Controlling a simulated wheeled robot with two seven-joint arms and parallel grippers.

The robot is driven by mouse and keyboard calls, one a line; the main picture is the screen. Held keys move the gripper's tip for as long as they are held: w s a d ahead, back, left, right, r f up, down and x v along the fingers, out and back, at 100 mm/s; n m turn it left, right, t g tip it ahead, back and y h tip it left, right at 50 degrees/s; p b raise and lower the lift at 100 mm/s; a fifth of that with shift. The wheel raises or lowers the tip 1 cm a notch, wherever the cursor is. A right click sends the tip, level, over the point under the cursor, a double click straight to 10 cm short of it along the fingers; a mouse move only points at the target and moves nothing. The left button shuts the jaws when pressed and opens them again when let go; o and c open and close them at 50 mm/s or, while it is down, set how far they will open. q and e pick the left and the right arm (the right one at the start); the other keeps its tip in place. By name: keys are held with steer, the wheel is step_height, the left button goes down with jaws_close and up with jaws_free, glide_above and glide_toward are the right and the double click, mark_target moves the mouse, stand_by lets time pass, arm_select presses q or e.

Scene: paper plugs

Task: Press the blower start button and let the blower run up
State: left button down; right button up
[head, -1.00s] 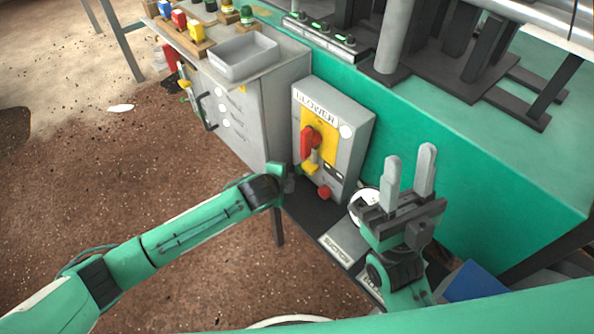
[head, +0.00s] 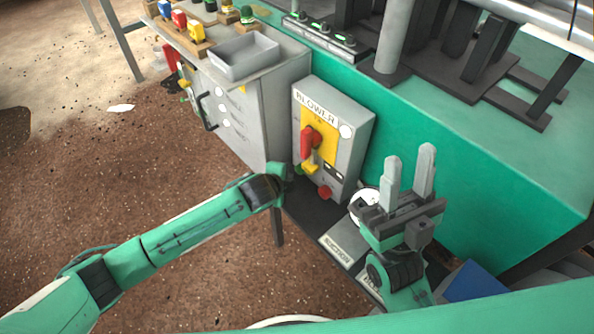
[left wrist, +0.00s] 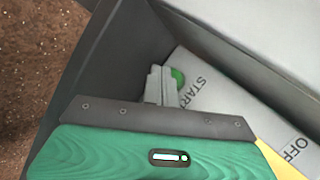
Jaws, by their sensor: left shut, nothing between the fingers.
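The grey blower box (head: 355,120) stands against the green machine base, with a yellow panel, a red rotary handle (head: 308,140) and a red button (head: 324,193). The green start button (head: 299,170) is at the box's lower left. In the left wrist view the green button (left wrist: 178,77) is partly hidden behind my left gripper (left wrist: 163,75), beside the START label (left wrist: 196,91). The left gripper is shut and empty, its tips at the button; I cannot tell whether they touch. My right gripper (head: 408,158) is open and empty, right of the box.
A grey cabinet (head: 240,115) with a tray (head: 243,57) on top stands left of the box. The green machine base (head: 450,170) rises behind my right gripper. A dark shelf with labelled plates (head: 341,246) lies below the box. Brown floor is open at left.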

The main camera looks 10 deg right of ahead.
arm_select(q)
steer(key=shift+w+d+r+p, duration=0.1)
steer(key=shift+w+d+p, duration=0.15)
steer(key=shift+p, duration=0.1)
steer(key=shift+d, duration=0.1)
steer(key=shift+w+d, duration=0.3)
steer(key=shift+d, duration=0.1)
stand_by(0.8)
steer(key=shift+a, duration=0.1)
steer(key=shift+s+a+p, duration=0.1)
steer(key=shift+s+p, duration=0.05)
steer(key=shift+p, duration=0.35)
steer(key=shift+s+a+p, duration=0.3)
steer(key=shift+a+p, duration=0.1)
steer(key=shift+p, duration=0.05)
steer(key=shift+s+a, duration=0.1)
steer(key=shift+a, duration=0.05)
